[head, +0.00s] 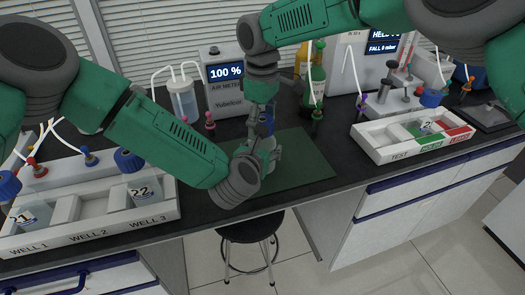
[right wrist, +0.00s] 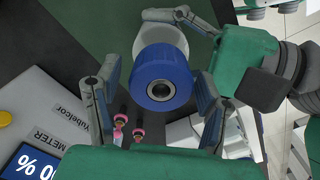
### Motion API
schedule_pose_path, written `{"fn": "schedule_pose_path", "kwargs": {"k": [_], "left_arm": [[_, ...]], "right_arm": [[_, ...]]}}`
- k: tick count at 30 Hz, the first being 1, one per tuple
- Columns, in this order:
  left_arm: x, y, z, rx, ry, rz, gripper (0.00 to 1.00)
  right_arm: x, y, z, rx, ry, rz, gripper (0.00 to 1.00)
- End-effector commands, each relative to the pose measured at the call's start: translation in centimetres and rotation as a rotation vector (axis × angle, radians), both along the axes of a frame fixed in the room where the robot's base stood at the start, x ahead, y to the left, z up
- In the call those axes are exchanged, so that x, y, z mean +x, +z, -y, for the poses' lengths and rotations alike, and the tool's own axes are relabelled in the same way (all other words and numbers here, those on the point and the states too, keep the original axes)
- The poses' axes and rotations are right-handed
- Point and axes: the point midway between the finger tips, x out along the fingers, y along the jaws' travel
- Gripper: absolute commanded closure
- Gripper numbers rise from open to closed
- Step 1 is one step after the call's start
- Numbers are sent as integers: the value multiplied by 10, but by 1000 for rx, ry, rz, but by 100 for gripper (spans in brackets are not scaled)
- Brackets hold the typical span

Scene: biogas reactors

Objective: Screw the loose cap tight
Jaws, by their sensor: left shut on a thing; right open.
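The blue cap (right wrist: 165,78) sits on top of a pale bottle (right wrist: 160,40) in the right wrist view, with a dark round hole in the cap's middle. In the head view, the cap (head: 267,122) shows above the green mat, partly hidden by my grippers. My left gripper (head: 268,150) is shut on the bottle's body. My right gripper (right wrist: 152,100) is open from above, its two fingers on either side of the cap with gaps between. I cannot tell how tightly the cap sits on the thread.
A white rack (head: 105,232) marked WELL 1 to 3 holds bottles 21 and 22 at left. A TEST tray (head: 385,152) with green and red sections stands right. The air meter (head: 228,85) reads 100 %. The green mat (head: 305,165) is clear at right.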

Motion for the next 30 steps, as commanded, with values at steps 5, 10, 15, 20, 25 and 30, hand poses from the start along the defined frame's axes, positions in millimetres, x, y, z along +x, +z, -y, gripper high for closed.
{"fn": "schedule_pose_path", "kwargs": {"k": [5,10,15,20,25,30], "left_arm": [[0,-1,-1,1,2,-1,100],[0,-1,-1,1,2,-1,100],[0,-1,-1,1,2,-1,100],[0,-1,-1,1,2,-1,100],[0,-1,-1,1,2,-1,100],[0,-1,-1,1,2,-1,100]], "right_arm": [[0,-6,0,0,0,0,37],[0,-6,0,0,0,0,37],[0,-6,0,0,0,1,82],[0,-5,1,-1,-11,2,90],[1,-5,1,-7,-245,5,90],[0,-6,1,-6,-460,4,90]]}}
